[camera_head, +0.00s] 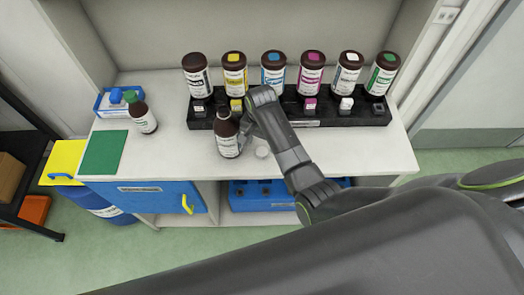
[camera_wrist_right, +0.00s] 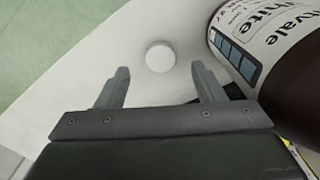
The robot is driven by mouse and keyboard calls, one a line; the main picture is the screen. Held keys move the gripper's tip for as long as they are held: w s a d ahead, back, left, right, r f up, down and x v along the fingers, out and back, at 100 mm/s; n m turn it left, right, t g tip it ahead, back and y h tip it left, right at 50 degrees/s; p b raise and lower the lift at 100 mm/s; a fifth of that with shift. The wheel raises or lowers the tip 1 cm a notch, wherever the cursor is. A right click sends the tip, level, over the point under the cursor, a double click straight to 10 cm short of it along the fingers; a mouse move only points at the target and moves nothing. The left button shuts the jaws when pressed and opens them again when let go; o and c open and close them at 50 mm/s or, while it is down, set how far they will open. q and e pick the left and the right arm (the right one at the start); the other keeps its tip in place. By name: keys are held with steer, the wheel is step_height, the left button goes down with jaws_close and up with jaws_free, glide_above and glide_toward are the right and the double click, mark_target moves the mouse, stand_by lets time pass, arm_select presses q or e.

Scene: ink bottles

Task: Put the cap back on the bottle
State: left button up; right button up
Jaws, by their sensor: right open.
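A brown bottle (camera_head: 228,142) with a white label stands upright near the middle of the white table. Its label reads "White" in the right wrist view (camera_wrist_right: 262,32), where the bottle fills the upper right. Its neck looks pale at the top in the head view. A round white cap (camera_head: 262,152) lies on the table to the right of the bottle. In the right wrist view the cap (camera_wrist_right: 160,57) shows just beyond and between the fingertips. My right gripper (camera_wrist_right: 160,72) is open and empty, beside the bottle. My left gripper is not in view.
A black rack (camera_head: 310,123) with several capped brown bottles and small coloured blocks stands behind. At left are another brown bottle (camera_head: 143,120), a blue tray (camera_head: 107,107) and a green mat (camera_head: 105,153). The table front is clear right of the mat.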

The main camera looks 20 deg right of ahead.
mark_target(262, 151)
steer(key=shift+w+d+f+p, duration=0.1)
steer(key=shift+f+p, duration=0.15)
steer(key=shift+f, duration=1.05)
steer(key=shift+w+d+f+p, duration=0.1)
steer(key=shift+f+p, duration=0.15)
steer(key=shift+f, duration=1.05)
steer(key=c, duration=1)
